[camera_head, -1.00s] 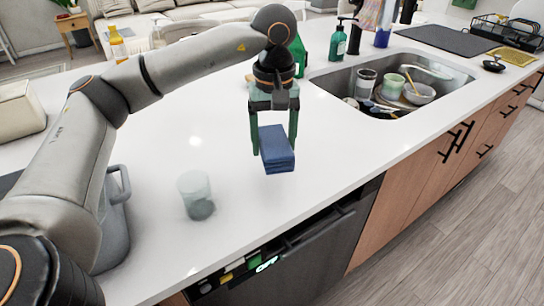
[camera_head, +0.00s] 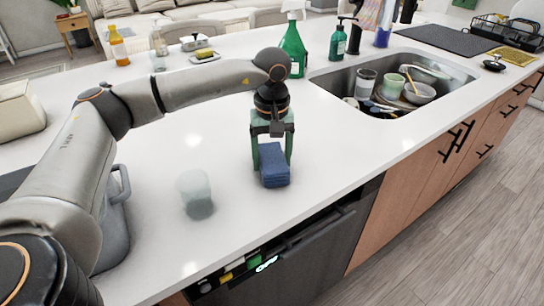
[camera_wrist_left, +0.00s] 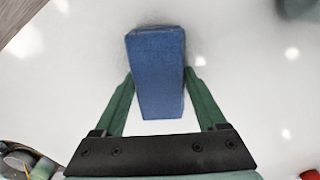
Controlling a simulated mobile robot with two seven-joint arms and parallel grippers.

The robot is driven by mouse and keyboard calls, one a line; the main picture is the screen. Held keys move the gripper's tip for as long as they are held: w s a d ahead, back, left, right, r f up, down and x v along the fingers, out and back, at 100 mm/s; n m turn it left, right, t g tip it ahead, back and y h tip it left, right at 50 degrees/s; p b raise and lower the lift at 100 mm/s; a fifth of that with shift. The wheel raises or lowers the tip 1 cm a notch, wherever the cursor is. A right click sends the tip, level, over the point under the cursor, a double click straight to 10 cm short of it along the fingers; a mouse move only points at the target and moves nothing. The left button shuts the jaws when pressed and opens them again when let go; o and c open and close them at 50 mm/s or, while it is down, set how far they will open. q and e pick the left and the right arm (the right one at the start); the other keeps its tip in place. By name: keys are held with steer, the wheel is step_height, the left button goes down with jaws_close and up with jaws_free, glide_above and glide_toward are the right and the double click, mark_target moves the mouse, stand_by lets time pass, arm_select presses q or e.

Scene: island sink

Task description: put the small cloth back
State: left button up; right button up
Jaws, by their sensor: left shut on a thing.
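The small cloth (camera_head: 274,167) is a folded dark blue block in the middle of the white counter in the head view. It also shows in the left wrist view (camera_wrist_left: 158,70). My left gripper (camera_head: 272,160) is above it with its two green fingers pointing down, one on each side, shut on the cloth. The cloth is at or very close to the counter top; I cannot tell whether it touches. My right gripper is not in view.
A translucent cup (camera_head: 196,192) stands left of the cloth. The sink (camera_head: 335,81) with dishes is to the right. A green spray bottle (camera_head: 293,52) and soap bottle (camera_head: 338,42) stand behind. The counter around the cloth is clear, with its front edge nearby.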

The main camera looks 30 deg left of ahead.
mark_target(272, 157)
arm_select(q)
steer(key=o, duration=1.2)
steer(key=shift+f, duration=0.1)
steer(key=shift+o, duration=0.2)
step_height(272, 157, up, 12)
steer(key=shift+r+p, duration=0.2)
steer(key=shift+p, duration=0.25)
